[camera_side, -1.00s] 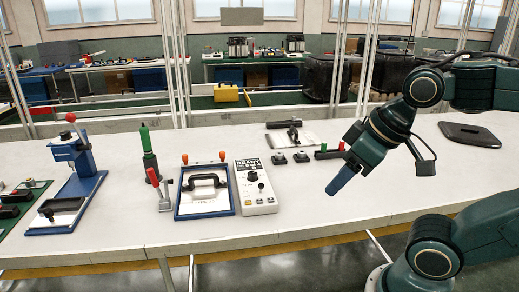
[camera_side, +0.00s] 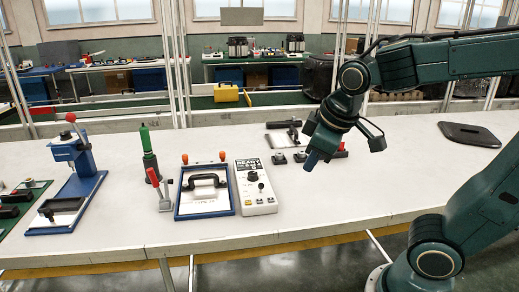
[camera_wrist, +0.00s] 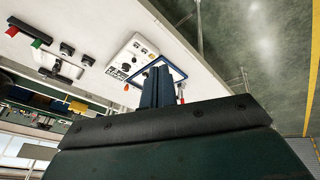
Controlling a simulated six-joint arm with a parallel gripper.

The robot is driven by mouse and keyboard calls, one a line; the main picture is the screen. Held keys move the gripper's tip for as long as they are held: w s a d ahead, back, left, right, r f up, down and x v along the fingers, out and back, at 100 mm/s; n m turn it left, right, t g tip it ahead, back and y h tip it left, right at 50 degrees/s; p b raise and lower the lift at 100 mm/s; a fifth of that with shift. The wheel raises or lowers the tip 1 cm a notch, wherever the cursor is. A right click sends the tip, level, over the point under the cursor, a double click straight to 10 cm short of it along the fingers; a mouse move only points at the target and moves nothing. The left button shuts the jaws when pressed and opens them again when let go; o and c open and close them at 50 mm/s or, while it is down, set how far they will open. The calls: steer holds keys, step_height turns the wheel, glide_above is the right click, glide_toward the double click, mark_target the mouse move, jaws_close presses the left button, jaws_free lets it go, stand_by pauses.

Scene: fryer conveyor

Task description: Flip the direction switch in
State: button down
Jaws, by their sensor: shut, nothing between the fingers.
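A white control box (camera_side: 244,201) with a dark READY display and small knobs lies on the table, near its middle in the side view. It also shows in the wrist view (camera_wrist: 137,50). I cannot tell which of its small controls is the direction switch. My gripper (camera_side: 311,163) is shut and empty, pointing down above the table to the right of the box. It partly covers a small black device in the side view. In the wrist view my blue fingers (camera_wrist: 157,84) are together and overlap the blue-framed plate beside the box.
Left of the box is a blue-framed plate (camera_side: 178,209) with a black handle and orange knobs. Beside it stand a red-handled lever (camera_side: 164,195) and a green-topped post (camera_side: 149,157). Two small black devices lie behind the box. The table's front right is clear.

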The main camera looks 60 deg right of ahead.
steer(key=w+d+f+n+g+h, duration=0.2)
steer(key=w+f+n+h, duration=0.3)
steer(key=w, duration=0.8)
steer(key=n+h, duration=0.5)
steer(key=n, duration=0.4)
glide_toward(261, 186)
steer(key=shift+w+a+r+g, duration=0.1)
steer(key=shift+w+a+g, duration=0.05)
steer(key=shift+a, duration=0.75)
steer(key=shift+w+a+g, duration=0.15)
steer(key=shift+w+a, duration=0.05)
steer(key=shift+a, duration=0.75)
steer(key=shift+d, duration=0.15)
steer(key=shift+x, duration=4.9)
